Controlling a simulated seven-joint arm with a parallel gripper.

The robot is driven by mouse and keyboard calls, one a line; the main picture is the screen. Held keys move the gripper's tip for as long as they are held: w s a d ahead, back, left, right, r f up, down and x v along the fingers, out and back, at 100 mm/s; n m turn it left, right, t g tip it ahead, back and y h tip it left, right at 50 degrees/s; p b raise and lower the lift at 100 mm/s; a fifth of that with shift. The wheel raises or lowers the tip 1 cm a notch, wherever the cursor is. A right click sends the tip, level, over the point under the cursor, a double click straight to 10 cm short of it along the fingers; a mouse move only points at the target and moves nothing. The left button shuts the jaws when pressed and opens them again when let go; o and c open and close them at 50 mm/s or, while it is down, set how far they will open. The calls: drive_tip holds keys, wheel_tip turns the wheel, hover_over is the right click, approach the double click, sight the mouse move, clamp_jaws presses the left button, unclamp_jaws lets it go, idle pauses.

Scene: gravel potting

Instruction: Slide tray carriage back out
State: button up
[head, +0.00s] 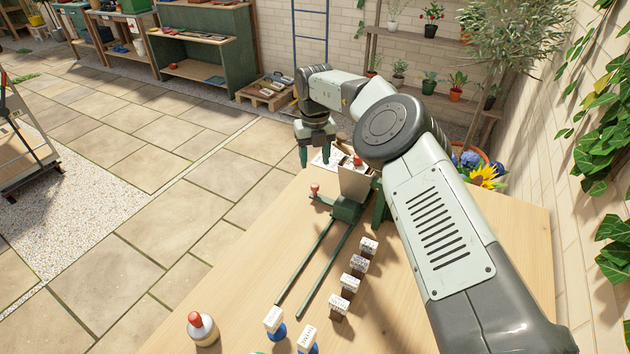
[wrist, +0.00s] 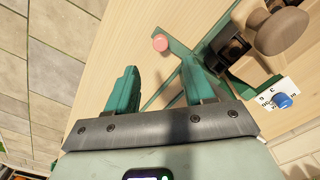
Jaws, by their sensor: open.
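The green tray carriage (head: 347,209) sits at the far end of two long green rails (head: 308,262), by an upright pale panel (head: 354,184). A thin arm reaches left from it to a small red knob (head: 315,188). In the wrist view the knob looks pink (wrist: 160,43), beyond the fingertips and between their lines. My gripper (head: 315,156) points down above the table's far left edge, past the knob. In the wrist view my gripper (wrist: 160,88) is open, with nothing between its green fingers. The carriage's inside is hidden.
Several small labelled blocks (head: 358,266) stand right of the rails. Two blue-based labelled items (head: 274,321) and a red-capped bottle (head: 203,328) are near the front. In the wrist view, a brown knob (wrist: 281,30) and a blue knob (wrist: 283,101) are at right.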

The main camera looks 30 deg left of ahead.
sight(315, 185)
wheel_tip(315, 185, down, 9)
drive_tip(key=shift+r, duration=0.1)
idle(0.3)
clamp_jaws()
